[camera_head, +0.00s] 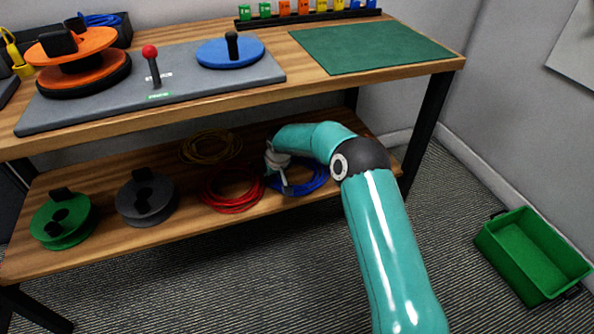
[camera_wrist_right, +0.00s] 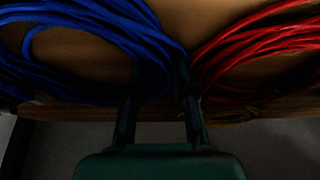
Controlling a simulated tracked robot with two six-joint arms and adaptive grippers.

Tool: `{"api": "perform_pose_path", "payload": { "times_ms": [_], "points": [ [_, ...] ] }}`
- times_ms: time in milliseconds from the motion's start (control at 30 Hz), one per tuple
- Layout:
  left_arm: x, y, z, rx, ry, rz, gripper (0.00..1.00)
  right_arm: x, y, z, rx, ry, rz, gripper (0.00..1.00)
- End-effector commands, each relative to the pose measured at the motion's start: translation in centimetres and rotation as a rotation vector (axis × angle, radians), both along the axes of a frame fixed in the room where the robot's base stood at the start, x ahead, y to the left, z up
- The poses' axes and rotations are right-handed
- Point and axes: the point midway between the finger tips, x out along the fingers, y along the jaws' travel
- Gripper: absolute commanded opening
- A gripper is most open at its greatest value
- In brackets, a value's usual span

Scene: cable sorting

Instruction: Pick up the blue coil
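The blue coil (camera_head: 305,180) lies on the lower wooden shelf, to the right of the red coil. It also shows large at the upper left of the right wrist view (camera_wrist_right: 85,38). My right gripper (camera_head: 275,164) reaches onto the shelf at the blue coil's left edge. In the right wrist view its two dark fingers (camera_wrist_right: 165,75) are at the strands of the coil's edge, close together. Deep shadow hides whether they press on the strands. Part of the coil is hidden behind my arm in the head view. My left gripper is not in view.
The red coil (camera_head: 232,191) lies close to the left of the gripper, a yellow coil (camera_head: 210,146) behind it. The tabletop (camera_head: 300,87) overhangs the shelf. A green bin (camera_head: 530,256) is on the floor.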

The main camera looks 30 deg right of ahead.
Motion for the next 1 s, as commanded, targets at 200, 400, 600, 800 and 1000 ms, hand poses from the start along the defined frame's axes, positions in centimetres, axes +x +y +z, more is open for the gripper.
{"api": "perform_pose_path", "payload": {
  "times_ms": [200,400,600,800,1000],
  "points": [
    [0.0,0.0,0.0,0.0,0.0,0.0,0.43,0.0,0.1,0.0,0.0,0.001,0.002,0.0],
    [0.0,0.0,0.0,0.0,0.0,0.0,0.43,0.1,0.1,0.0,0.0,0.0,0.002,0.0],
    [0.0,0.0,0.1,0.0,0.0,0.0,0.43,0.1,0.2,0.2,0.0,0.0,0.002,0.0],
    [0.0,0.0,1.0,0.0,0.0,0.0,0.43,0.1,0.2,1.6,-0.001,-0.002,0.003,0.0],
    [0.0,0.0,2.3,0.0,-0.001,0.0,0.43,-0.3,0.2,3.9,0.0,0.001,0.003,0.0]
  ]
}}
